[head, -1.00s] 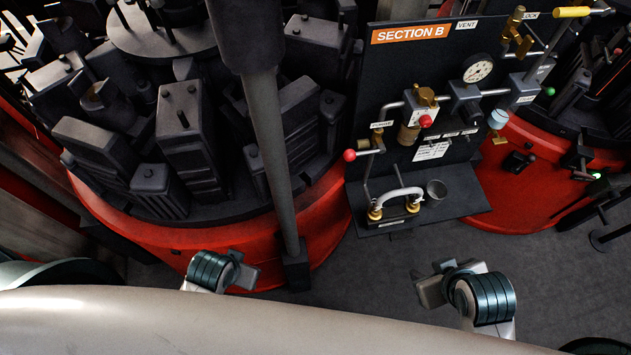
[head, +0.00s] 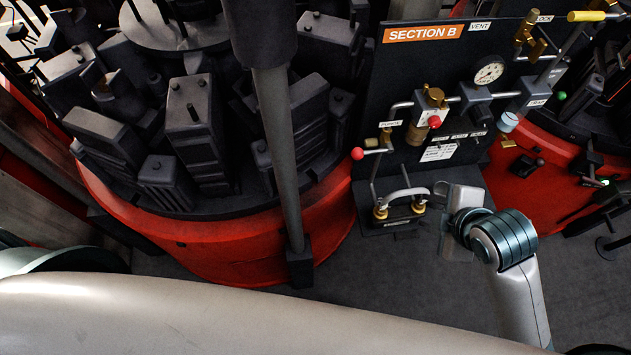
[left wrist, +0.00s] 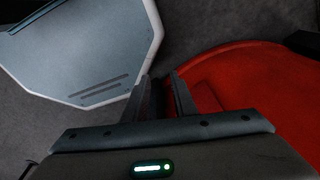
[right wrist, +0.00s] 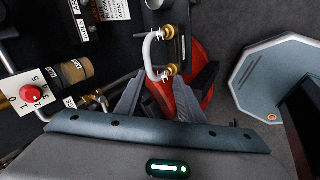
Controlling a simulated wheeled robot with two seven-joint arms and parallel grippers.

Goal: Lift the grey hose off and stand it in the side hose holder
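The grey hose (head: 402,194) is a short pale arch with both ends on brass fittings, on the shelf of the SECTION B panel. It also shows in the right wrist view (right wrist: 150,52), just beyond the fingertips. My right gripper (right wrist: 174,76) is open and empty, apart from the hose. In the head view my right gripper (head: 446,205) is just right of the hose and covers the shelf spot with the side holder. A round cup, apparently that holder, shows at the top edge of the right wrist view (right wrist: 154,4). My left gripper (left wrist: 162,78) is empty, its fingers a narrow gap apart.
The panel (head: 425,33) carries a gauge (head: 489,72), valves, pipes and a red-knobbed lever (head: 358,154) near the hose. A red round base (head: 220,255) with dark moulds and a grey post (head: 280,150) stand to the left. Grey floor lies in front.

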